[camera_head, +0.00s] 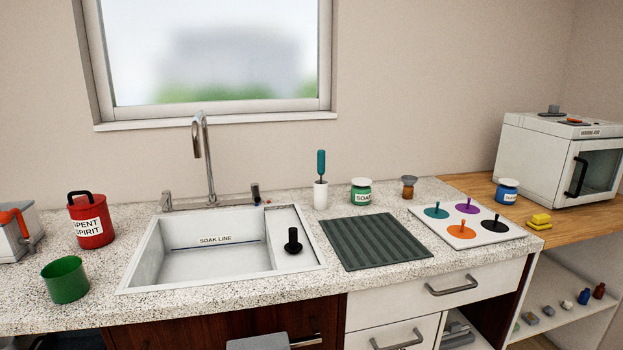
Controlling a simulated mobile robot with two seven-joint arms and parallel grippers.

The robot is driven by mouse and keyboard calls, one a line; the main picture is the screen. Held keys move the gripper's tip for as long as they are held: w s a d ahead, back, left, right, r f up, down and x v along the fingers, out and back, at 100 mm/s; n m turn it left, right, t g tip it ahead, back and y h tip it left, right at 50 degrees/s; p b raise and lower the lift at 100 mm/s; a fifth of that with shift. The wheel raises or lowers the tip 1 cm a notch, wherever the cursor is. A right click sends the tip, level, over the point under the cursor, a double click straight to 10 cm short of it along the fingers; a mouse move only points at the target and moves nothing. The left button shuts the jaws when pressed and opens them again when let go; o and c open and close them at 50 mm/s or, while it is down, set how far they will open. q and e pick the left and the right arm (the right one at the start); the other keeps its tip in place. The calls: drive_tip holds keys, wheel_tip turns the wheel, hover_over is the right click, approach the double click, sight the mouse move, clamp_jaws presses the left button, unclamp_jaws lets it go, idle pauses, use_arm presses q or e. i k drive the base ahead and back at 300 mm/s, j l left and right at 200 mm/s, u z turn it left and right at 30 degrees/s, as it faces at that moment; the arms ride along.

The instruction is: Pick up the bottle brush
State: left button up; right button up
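The bottle brush (320,163) stands upright in a white cylindrical holder (320,195) on the speckled counter, right of the sink and in front of the wall. Its teal handle points up. Its lower part is hidden inside the holder. Neither of my grippers is in the head view.
The sink (215,255) with a tall faucet (207,160) and a black plug (292,241) lies left of the brush. A dark ribbed mat (375,242) lies in front right. A green-labelled jar (361,192) and a small brown bottle (408,187) stand to the right.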

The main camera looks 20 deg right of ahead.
sight(321, 154)
drive_tip(key=l+u, duration=0.2)
drive_tip(key=u, duration=0.2)
drive_tip(key=i+l+u, duration=0.1)
drive_tip(key=u, duration=0.3)
drive_tip(key=l+u, duration=0.25)
drive_tip(key=l, duration=0.55)
drive_tip(key=l+u, duration=0.3)
drive_tip(key=l, duration=0.5)
drive_tip(key=k, duration=0.05)
